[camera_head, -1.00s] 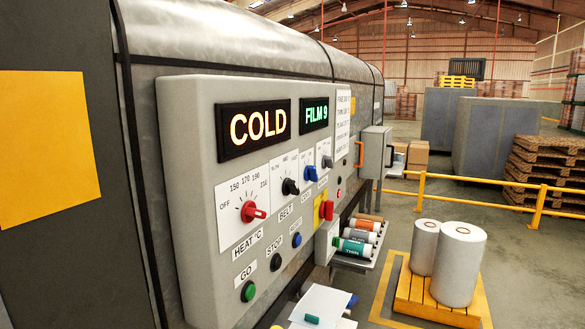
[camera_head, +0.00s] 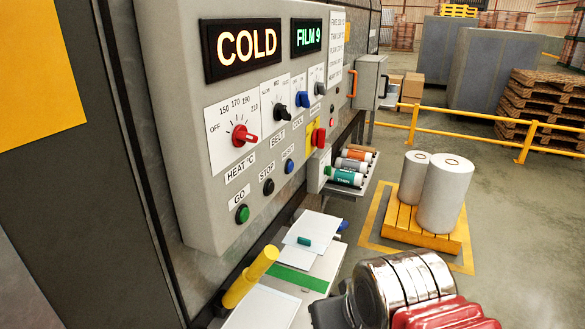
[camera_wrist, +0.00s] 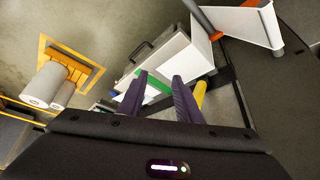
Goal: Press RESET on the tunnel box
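The tunnel box's grey control panel (camera_head: 200,190) fills the left middle of the head view. Its blue RESET button (camera_head: 289,166) sits under a RESET label, at the right end of a slanting row with the black STOP button (camera_head: 268,187) and the green GO button (camera_head: 242,213). The displays read COLD and FILM 9. My gripper (camera_wrist: 161,76) shows in the wrist view, its two purple fingers apart with nothing between them. It is over the low shelf side, not at the panel buttons. The RESET button is not seen in the wrist view.
Below are a yellow post (camera_head: 250,277) and a shelf with papers (camera_head: 310,236). White rolls (camera_head: 443,193) stand on a yellow pallet (camera_head: 415,229). A yellow rail (camera_head: 470,117) runs behind.

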